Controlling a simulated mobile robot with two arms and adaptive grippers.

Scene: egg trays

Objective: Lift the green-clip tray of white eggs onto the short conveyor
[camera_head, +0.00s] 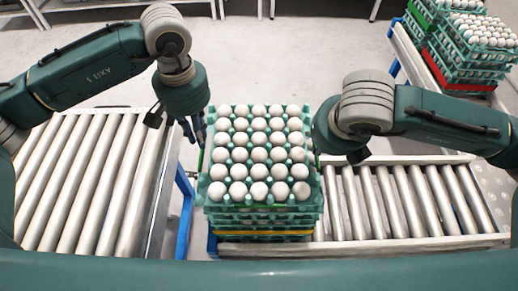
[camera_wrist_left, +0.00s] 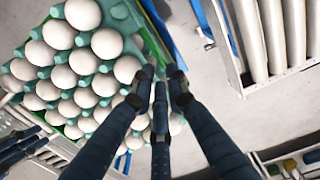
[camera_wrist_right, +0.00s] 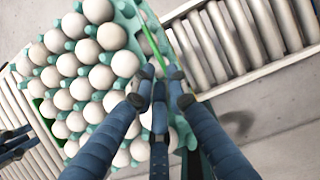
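The top tray (camera_head: 206,201) is teal, full of white eggs (camera_head: 258,155), with green clip strips along its sides. It sits on a stack of similar trays at mid-view. A green strip (camera_wrist_left: 153,40) shows in the left wrist view, and another (camera_wrist_right: 150,45) in the right wrist view. My left gripper (camera_head: 191,134) is at the tray's left edge, its fingers apart. My right gripper (camera_head: 318,150) is at the right edge, its fingertips mostly hidden in the head view. In the right wrist view its fingertips overlap the edge; contact is unclear.
A roller conveyor (camera_head: 85,180) stands at left, across a gap with a blue frame (camera_head: 185,205). The stack stands at the left end of another roller conveyor (camera_head: 400,205) at right. A lower tray has a yellow strip (camera_head: 262,233). More egg stacks (camera_head: 468,55) stand at back right.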

